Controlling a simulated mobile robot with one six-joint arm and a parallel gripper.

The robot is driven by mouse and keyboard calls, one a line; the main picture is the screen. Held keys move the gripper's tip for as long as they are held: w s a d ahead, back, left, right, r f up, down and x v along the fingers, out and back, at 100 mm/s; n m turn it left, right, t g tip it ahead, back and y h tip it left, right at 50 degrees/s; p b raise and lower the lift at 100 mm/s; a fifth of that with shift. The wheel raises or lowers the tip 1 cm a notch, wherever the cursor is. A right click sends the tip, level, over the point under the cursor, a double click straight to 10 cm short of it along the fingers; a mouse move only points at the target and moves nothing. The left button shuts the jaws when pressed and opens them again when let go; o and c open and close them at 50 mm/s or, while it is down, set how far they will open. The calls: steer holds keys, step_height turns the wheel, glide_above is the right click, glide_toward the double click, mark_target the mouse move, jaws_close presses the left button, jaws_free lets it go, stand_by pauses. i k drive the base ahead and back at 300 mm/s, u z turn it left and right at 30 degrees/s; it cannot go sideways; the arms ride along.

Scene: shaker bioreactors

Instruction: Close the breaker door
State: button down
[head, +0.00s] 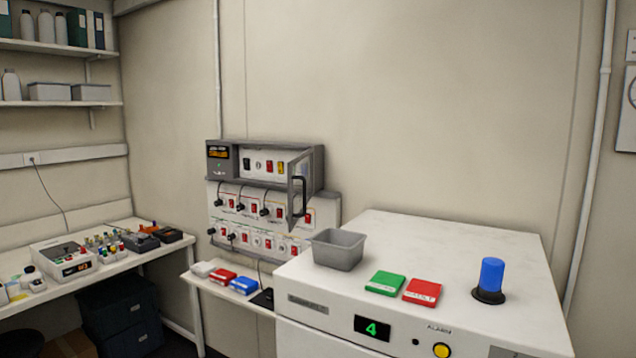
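The breaker box (230,188) is a grey wall unit with a small orange display at its left end. A row of switches (266,165), dark, red and yellow, shows uncovered in its opening. The breaker door (305,166) stands open at the right end of the box, swung out from the wall. It has a grey frame and a clear-looking pane, with a dark upright bar handle (304,196) on it. My gripper is not in this view.
Below the box is a panel of plugs and switches (250,230). A narrow shelf (225,292) holds small coloured blocks. A white machine (455,250) with a grey bin (338,249), green and red blocks and a blue beacon (491,276) stands at the front right.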

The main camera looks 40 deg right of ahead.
mark_target(301, 170)
steer(key=z, duration=0.05)
steer(key=k, duration=0.75)
steer(key=z, duration=1.05)
steer(key=i, duration=0.5)
steer(key=u, duration=0.15)
